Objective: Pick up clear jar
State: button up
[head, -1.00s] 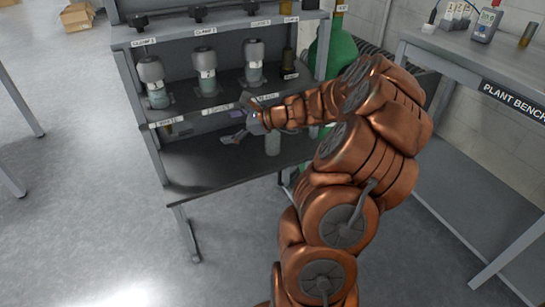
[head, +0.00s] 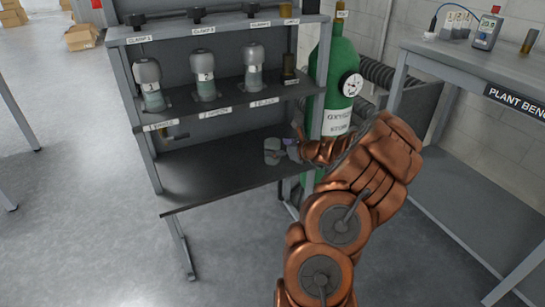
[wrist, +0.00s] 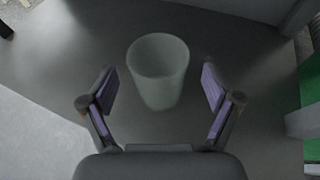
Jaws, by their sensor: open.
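The clear jar (wrist: 158,80) is a pale, translucent open-topped cup in the wrist view. It stands upright on the grey bench surface, ahead of my gripper (wrist: 158,93) and between the lines of its two fingers. The fingers are spread wide with purple pads facing inward, and neither appears to touch the jar. In the head view the jar (head: 272,151) stands on the lower shelf's right side, with my gripper (head: 288,149) close to its right. My arm hides part of the gripper there.
The bench's lower surface (head: 215,178) is otherwise clear to the left. Above it, a shelf (head: 190,109) carries several labelled bottles. A green oxygen cylinder (head: 324,100) stands right of the bench, close to my arm. The plant bench (head: 470,66) is farther right.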

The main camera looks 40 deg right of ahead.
jog(key=shift+x, duration=1.5)
jog(key=shift+s+a+f, duration=0.1)
jog(key=c, duration=1.4)
jog(key=shift+o, duration=0.2)
